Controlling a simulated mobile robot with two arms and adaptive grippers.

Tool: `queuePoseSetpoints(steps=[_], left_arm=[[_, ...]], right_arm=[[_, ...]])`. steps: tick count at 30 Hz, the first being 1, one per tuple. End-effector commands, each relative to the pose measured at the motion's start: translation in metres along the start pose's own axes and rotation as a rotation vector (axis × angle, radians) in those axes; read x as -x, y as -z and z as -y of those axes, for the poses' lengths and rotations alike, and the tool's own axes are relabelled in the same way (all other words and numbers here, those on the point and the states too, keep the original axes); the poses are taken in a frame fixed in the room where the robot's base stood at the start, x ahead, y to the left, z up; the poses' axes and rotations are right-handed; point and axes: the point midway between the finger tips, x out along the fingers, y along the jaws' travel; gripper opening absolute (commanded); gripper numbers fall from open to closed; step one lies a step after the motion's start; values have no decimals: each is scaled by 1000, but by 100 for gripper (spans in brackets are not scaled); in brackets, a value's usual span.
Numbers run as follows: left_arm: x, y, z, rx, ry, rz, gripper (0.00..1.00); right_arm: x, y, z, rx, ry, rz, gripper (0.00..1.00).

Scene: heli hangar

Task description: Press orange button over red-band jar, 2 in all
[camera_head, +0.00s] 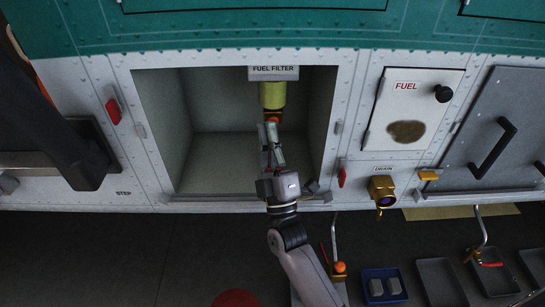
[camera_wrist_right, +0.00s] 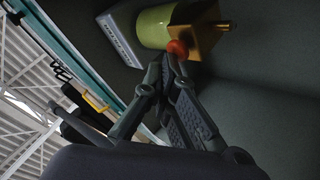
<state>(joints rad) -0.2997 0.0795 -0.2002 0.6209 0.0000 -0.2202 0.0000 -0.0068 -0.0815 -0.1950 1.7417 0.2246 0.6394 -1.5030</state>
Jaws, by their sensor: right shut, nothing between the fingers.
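The orange button (camera_head: 273,120) is a small round knob low on the fuel filter unit in the open bay. It also shows in the right wrist view (camera_wrist_right: 177,48), beside a brass block (camera_wrist_right: 197,36) and a yellow-green bowl (camera_wrist_right: 153,27). My right gripper (camera_head: 272,135) is shut and empty, reaching up into the bay. Its fingertips (camera_wrist_right: 170,58) are at the button, touching or very nearly so; I cannot tell which. No jar with a red band can be made out. My left gripper is not in view.
The bay's grey walls (camera_head: 167,130) and lower lip surround my right arm. A dark bulky thing (camera_head: 50,100) juts in at the left. The FUEL panel (camera_head: 412,105) and brass drain (camera_head: 381,188) are to the right. Trays (camera_head: 440,282) stand below right.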

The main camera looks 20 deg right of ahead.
Motion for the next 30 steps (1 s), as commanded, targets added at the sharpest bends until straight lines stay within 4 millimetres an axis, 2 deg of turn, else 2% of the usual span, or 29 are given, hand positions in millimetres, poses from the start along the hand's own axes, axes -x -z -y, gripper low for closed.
queuePoseSetpoints(steps=[30], left_arm=[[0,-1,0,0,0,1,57]], right_arm=[[-7,-6,4,0,0,1,0]])
